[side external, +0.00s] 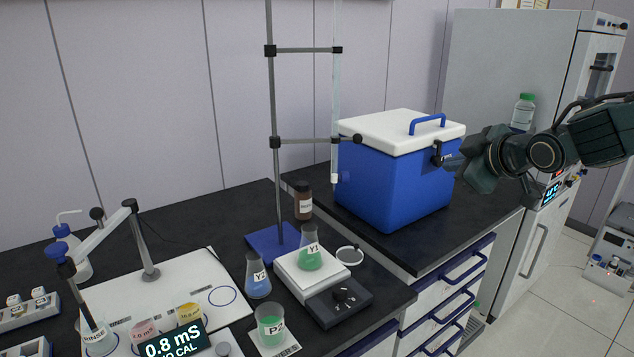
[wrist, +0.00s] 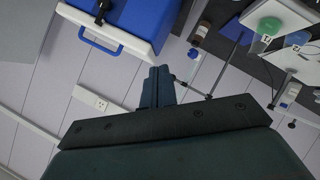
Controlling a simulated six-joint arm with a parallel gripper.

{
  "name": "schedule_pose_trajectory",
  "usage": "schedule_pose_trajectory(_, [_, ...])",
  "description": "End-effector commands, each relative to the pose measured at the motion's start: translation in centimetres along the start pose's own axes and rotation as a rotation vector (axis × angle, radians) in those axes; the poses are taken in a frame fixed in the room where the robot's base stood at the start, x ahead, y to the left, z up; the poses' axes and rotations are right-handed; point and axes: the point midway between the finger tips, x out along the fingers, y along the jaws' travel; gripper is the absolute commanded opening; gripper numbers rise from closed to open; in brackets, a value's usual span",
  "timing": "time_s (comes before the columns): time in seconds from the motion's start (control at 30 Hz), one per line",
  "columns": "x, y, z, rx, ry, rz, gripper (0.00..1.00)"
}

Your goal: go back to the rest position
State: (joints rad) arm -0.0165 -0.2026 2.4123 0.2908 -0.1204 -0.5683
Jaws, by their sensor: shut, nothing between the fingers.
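My gripper (side external: 447,161) is at the right of the side view, in the air in front of the blue cooler (side external: 392,190) with its white lid. Its fingers point left toward the cooler's right side and overlap it in the picture; I cannot tell whether they touch it. In the wrist view the gripper fingers (wrist: 158,86) are together with nothing between them. The cooler also shows in the wrist view (wrist: 146,18), at the upper left, with its blue handle.
A stand with a glass burette (side external: 336,100) rises left of the cooler. A tall grey cabinet (side external: 490,70) stands behind my arm. The floor at right is partly clear.

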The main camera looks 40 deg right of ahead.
Motion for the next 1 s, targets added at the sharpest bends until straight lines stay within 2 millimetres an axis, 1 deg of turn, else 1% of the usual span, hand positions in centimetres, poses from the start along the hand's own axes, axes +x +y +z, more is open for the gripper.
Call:
schedule_pose_trajectory(0.03, [-1.1,-0.3,0.3,0.044,-0.016,-0.029,0.0])
schedule_pose_trajectory(0.17, [-3.7,-1.5,1.5,0.153,-0.075,-0.11,0.0])
schedule_pose_trajectory(0.3, [-6.6,-3.1,2.8,0.257,-0.144,-0.195,0.0])
schedule_pose_trajectory(0.5, [-11.2,-5.3,5.0,0.382,-0.257,-0.304,0.0])
schedule_pose_trajectory(0.7, [-15.5,-7.4,7.3,0.47,-0.373,-0.385,0.0])
schedule_pose_trajectory(0.83, [-17.3,-8.3,8.5,0.5,-0.428,-0.414,0.0])
schedule_pose_trajectory(1.0, [-18.4,-8.8,9.1,0.515,-0.462,-0.429,0.0])
